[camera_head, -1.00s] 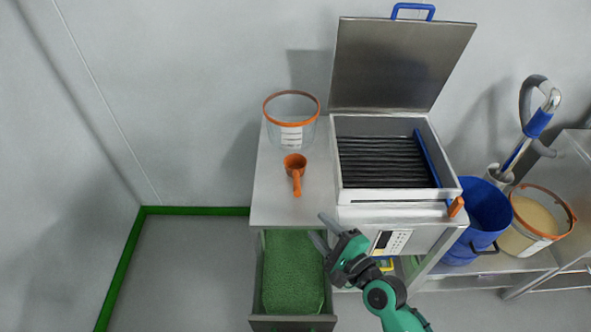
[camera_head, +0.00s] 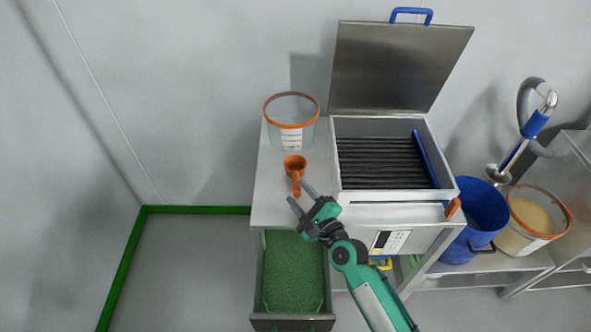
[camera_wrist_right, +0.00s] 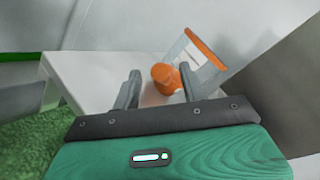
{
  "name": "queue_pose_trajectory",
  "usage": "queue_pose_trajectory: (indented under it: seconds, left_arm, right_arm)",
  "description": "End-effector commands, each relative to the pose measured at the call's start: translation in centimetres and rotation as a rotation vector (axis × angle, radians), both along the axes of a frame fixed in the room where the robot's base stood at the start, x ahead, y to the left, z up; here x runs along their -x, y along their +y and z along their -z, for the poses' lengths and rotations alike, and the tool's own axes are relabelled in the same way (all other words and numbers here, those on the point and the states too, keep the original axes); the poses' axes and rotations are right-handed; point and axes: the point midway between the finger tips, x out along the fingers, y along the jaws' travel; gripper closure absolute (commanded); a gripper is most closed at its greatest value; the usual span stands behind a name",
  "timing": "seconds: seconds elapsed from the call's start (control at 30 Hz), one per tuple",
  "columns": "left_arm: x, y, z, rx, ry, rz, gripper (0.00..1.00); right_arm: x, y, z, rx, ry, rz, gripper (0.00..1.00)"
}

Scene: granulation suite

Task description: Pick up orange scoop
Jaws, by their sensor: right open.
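The orange scoop (camera_head: 295,169) lies on the metal table, cup toward the back and handle toward the front. My right gripper (camera_head: 300,195) is open, its fingers just in front of the scoop with the handle's end near the fingertips. In the right wrist view the scoop (camera_wrist_right: 165,77) shows between the fingers of the open right gripper (camera_wrist_right: 157,85), ahead of them. Whether the fingers flank the handle is hard to tell. My left gripper is not in view.
A clear bucket with an orange rim (camera_head: 291,122) stands behind the scoop. An open-lidded machine (camera_head: 335,160) is right of it. An open drawer of green granules (camera_head: 292,275) juts out below. A blue bin (camera_head: 480,222) stands farther right.

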Motion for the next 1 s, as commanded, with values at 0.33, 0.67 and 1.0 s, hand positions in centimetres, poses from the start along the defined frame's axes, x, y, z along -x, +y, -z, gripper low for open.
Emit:
queue_pose_trajectory:
  seconds: [0.33,0.67,1.0]
  left_arm:
    - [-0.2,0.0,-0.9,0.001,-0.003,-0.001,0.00]
    - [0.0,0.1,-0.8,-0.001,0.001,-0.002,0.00]
    - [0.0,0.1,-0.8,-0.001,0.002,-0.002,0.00]
  right_arm:
    - [-3.3,1.9,-0.1,0.000,0.000,0.000,0.57]
    - [-3.4,1.9,-0.1,0.000,0.000,0.000,0.74]
    - [-3.4,1.9,-0.1,0.000,0.000,0.000,1.00]
